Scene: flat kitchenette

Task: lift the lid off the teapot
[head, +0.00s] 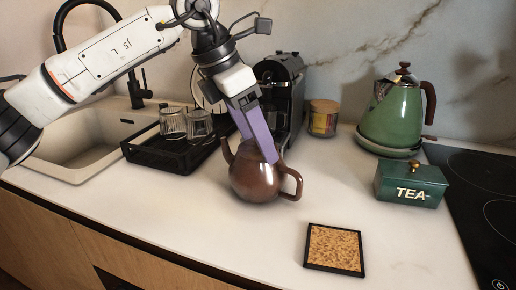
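The brown teapot (254,183) stands upright on the counter, with its spout to the left and its handle to the right. My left gripper (266,156) comes down from above, and its purple fingers reach the top of the teapot where the lid sits. The fingers cover the lid, so I cannot make out its knob, whether the fingers touch it, or whether they are open or shut. My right gripper is not in view.
A cork trivet (335,248) lies in front right. A green tea box (411,184) and green kettle (396,115) stand right, near the black cooktop (480,190). A black tray (172,157) with glasses is left; a coffee machine (287,80) and jar (322,118) are behind.

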